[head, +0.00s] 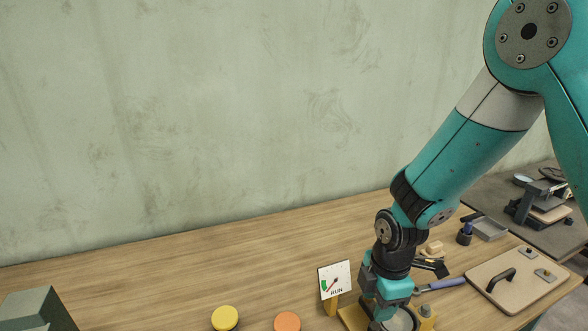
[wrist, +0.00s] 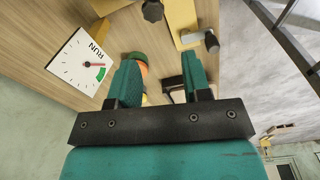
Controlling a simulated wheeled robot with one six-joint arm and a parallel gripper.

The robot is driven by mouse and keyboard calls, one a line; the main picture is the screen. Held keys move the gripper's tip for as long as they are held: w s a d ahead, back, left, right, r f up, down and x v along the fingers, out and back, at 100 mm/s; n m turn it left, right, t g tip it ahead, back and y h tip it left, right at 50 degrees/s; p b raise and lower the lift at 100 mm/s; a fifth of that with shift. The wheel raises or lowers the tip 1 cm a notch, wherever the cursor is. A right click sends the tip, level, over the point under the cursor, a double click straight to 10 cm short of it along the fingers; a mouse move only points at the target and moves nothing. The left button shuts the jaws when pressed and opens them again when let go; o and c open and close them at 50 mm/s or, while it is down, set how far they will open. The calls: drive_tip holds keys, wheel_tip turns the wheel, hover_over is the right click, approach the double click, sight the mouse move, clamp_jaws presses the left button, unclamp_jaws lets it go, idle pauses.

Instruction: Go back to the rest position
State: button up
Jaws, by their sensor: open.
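My gripper (head: 388,298) points down over the front right of the wooden workbench (head: 180,268), beside a white gauge card marked RUN (head: 335,280). In the wrist view its two teal fingers (wrist: 160,75) stand apart, with nothing held between them. The gauge card also shows in the wrist view (wrist: 83,62), to the left of the fingers, its red needle near a green patch. A round pale part and yellow pieces lie under and beside my gripper in the head view; their contact with the fingers cannot be told.
A yellow button (head: 225,318) and an orange button (head: 287,322) are at the front edge of view. A board with a black handle (head: 500,280), a blue-handled tool (head: 440,286) and a grey tray (head: 487,228) lie right. A dark green block (head: 35,310) stands front left.

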drive_tip(key=s+a+r+m+y+b, duration=0.1)
drive_tip(key=s+r+m+b, duration=0.3)
drive_tip(key=s, duration=0.5)
drive_tip(key=s+a+r+m+y+b, duration=0.2)
drive_tip(key=s+r+m+b, duration=0.1)
drive_tip(key=s+r+m, duration=0.5)
drive_tip(key=shift+s+a+r+m+y+b, duration=0.15)
drive_tip(key=shift+s+a+m+y+b, duration=0.15)
drive_tip(key=shift+s+b, duration=0.1)
